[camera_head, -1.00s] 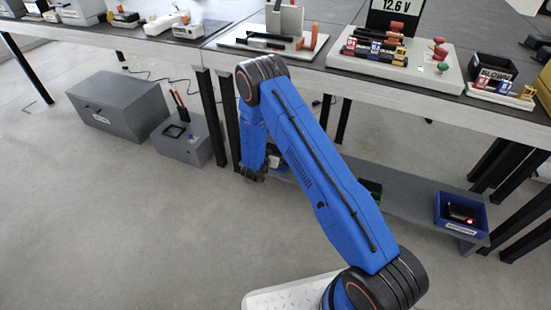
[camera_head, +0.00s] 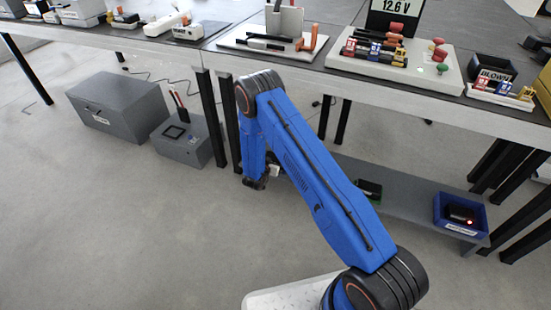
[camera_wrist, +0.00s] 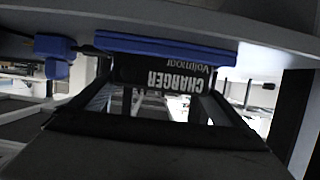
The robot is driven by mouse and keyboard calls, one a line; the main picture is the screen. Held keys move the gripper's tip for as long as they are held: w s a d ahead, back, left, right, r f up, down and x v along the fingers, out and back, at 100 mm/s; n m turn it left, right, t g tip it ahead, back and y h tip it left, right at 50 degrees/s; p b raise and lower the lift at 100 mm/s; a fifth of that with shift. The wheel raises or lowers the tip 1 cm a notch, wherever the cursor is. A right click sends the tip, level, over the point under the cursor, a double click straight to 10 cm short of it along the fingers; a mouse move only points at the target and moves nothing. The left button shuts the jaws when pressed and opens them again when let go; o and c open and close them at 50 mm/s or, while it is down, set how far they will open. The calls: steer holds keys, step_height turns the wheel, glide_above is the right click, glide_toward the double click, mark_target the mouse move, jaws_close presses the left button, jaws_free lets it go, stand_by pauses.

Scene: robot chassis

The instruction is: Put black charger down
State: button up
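The black charger (camera_wrist: 140,74) shows upside down in the wrist view, with white lettering reading CHARGER. A blue strip (camera_wrist: 165,46) runs along its edge, against a grey surface. My gripper (camera_wrist: 163,97) has its dark fingers on both sides of the charger and appears shut on it. In the head view my gripper (camera_head: 254,183) hangs low, beside the table legs at the left end of the lower shelf (camera_head: 405,200). The charger is not clearly visible there. Whether it touches the grey surface cannot be told.
A blue bin (camera_head: 452,226) with a dark device and red light stands on the shelf's right. A green tray (camera_head: 371,200) with a dark item sits behind my arm. Grey boxes (camera_head: 118,106) stand on the floor at left. The workbench (camera_head: 300,70) overhangs the shelf.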

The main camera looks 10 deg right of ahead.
steer(key=shift+r, duration=0.2)
steer(key=v, duration=1.2)
